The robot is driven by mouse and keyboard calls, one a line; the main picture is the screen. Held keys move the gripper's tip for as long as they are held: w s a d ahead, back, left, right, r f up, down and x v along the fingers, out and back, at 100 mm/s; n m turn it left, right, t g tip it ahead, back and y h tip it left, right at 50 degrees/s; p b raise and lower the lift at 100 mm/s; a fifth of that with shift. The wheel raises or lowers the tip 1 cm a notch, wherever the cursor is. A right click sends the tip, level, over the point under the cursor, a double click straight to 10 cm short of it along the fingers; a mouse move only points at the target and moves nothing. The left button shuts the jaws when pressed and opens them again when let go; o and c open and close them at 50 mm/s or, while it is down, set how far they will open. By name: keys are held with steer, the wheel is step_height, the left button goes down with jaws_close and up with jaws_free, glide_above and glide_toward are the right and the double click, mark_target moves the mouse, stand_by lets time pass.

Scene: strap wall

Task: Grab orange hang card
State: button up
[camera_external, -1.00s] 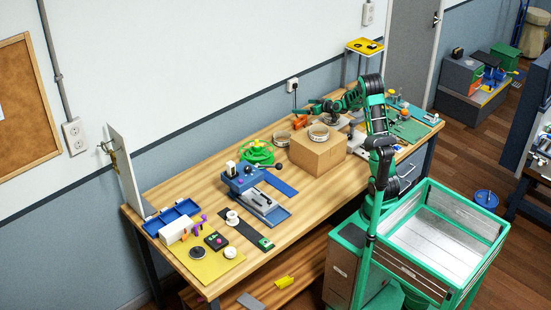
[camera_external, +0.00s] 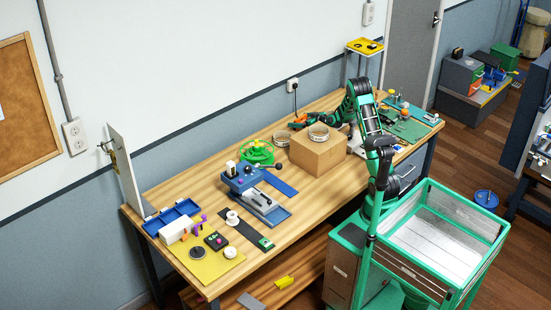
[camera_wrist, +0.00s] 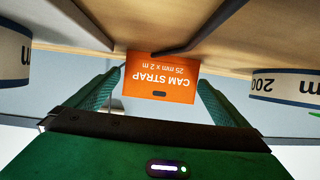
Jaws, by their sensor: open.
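The orange hang card (camera_wrist: 160,78) shows in the wrist view with upside-down print reading "CAM STRAP 25 mm x 2 m" and a small dark slot. My gripper (camera_wrist: 157,80) is open, with one green finger on each side of the card. A gap shows between the card and each finger, so they look apart. In the external view a small orange patch (camera_external: 300,119) near the wall looks like the card; my gripper's tips are too small there to make out.
A cardboard box (camera_external: 313,158) stands on the wooden workbench (camera_external: 200,190) with a printed roll (camera_external: 318,132) on top. Rolls edge both sides of the wrist view. A wall socket (camera_external: 292,84) has a cord.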

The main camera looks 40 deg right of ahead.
steer(key=x, duration=0.4)
steer(key=shift+w, duration=0.15)
steer(key=c, duration=1.1)
steer(key=shift+r, duration=0.15)
